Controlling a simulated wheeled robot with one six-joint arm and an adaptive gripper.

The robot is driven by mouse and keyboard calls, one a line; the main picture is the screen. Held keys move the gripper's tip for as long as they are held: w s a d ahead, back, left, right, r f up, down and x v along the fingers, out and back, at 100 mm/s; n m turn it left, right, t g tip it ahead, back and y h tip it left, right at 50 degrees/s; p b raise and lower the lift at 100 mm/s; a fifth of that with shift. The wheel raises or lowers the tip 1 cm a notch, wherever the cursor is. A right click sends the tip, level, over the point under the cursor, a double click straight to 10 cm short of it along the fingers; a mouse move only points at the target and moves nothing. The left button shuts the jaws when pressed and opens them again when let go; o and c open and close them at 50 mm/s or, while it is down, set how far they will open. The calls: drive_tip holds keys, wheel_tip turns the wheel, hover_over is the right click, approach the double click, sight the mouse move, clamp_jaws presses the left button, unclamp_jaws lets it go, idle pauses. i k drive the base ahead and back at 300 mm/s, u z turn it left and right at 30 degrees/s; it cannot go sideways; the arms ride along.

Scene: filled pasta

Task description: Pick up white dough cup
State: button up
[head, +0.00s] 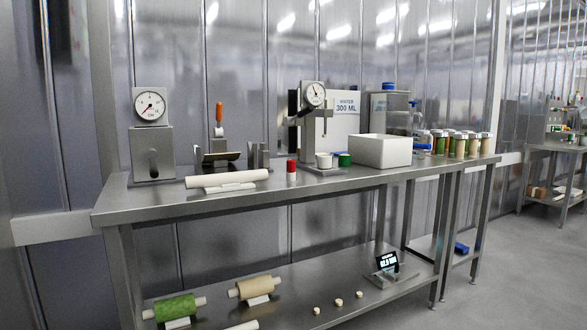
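A small white cup (323,160), which looks like the white dough cup, stands upright on the steel table (240,200). It is at the foot of a gauge stand (313,125), right beside a green cup with a pale rim (344,159). Whether the two cups touch, and what is inside them, is too small to tell. My gripper is not in view, and nothing is seen holding the white cup.
A red-and-white cylinder (291,170) stands left of the cups, and a white box (382,150) right of them. A white roller (226,180) lies near the front edge. Several jars (458,146) stand far right. A lower shelf (290,310) holds dough rolls. Floor at right is clear.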

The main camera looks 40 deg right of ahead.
sight(324, 161)
drive_tip(key=u, duration=0.25)
drive_tip(key=k, duration=0.45)
drive_tip(key=z, duration=0.95)
drive_tip(key=i, duration=1.25)
drive_tip(key=u, duration=0.2)
